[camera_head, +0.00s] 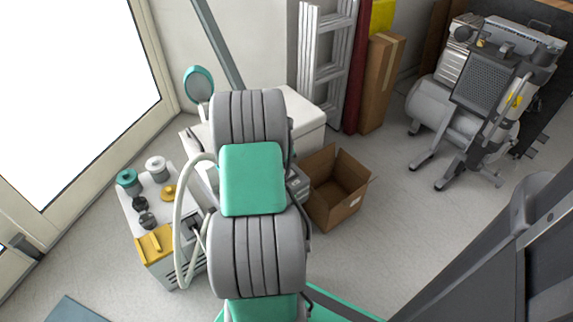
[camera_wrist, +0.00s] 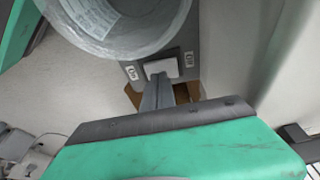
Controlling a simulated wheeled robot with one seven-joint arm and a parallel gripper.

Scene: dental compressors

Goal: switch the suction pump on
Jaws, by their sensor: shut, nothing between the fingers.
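In the wrist view a pale rocker switch (camera_wrist: 161,68) sits on a grey panel (camera_wrist: 186,42), with a small label on each side, too small to read surely. A cloudy, rounded canister (camera_wrist: 125,18) is above the panel; I take these as parts of the suction pump. My gripper (camera_wrist: 157,80) is shut and empty, its fingertips just below the switch and overlapping its lower edge in the picture. I cannot tell whether they touch, nor which way the switch is set. In the head view my arm hides the gripper and the switch.
An open cardboard box (camera_head: 335,188) stands right of my arm. A white unit with knobs and a yellow part (camera_head: 155,244) is at left. A compressor (camera_head: 433,103) stands at the far right, a ladder (camera_head: 325,60) at the back. The floor between box and compressor is clear.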

